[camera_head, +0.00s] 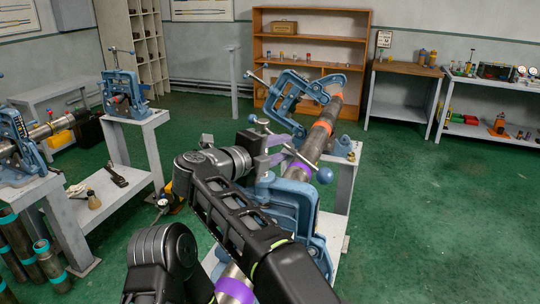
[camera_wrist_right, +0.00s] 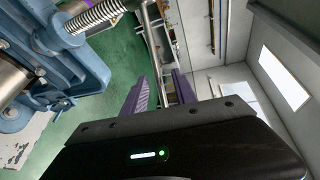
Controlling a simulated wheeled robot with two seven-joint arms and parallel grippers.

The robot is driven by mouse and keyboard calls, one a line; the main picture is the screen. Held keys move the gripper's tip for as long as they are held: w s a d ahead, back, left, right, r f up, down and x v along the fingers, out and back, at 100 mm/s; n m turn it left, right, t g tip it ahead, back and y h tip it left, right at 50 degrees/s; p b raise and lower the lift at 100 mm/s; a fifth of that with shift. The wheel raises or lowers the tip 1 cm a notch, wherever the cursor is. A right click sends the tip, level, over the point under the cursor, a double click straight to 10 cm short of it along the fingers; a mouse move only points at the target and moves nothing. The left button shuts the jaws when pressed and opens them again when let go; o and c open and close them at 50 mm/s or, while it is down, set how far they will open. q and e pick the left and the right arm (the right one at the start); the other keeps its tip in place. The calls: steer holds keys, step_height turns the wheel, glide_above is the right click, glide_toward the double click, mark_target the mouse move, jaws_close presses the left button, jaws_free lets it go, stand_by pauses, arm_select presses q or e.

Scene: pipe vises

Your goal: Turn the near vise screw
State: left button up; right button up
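The near blue pipe vise (camera_head: 296,207) stands on a light grey stand, holding a long pipe (camera_head: 313,146) with orange and purple bands. A slim bar with ball ends (camera_head: 324,175) shows at the top of this vise, partly behind my right gripper. The vise's threaded screw (camera_wrist_right: 100,16) shows at the top left of the wrist view. My right gripper (camera_head: 282,148) is above the vise beside this bar. In the wrist view its two purple fingers (camera_wrist_right: 160,84) are apart, with nothing clearly held between them. Whether they touch the bar cannot be told. My left gripper is out of view.
A second blue vise (camera_head: 290,98) holds the pipe further back. More vises on grey stands (camera_head: 127,122) are at the left, with banded pipes (camera_head: 50,262) below. A wooden shelf (camera_head: 312,22) and benches line the back wall. Green floor (camera_head: 430,220) is clear at the right.

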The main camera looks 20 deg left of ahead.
steer(key=shift+v, duration=2.2)
steer(key=shift+r, duration=0.1)
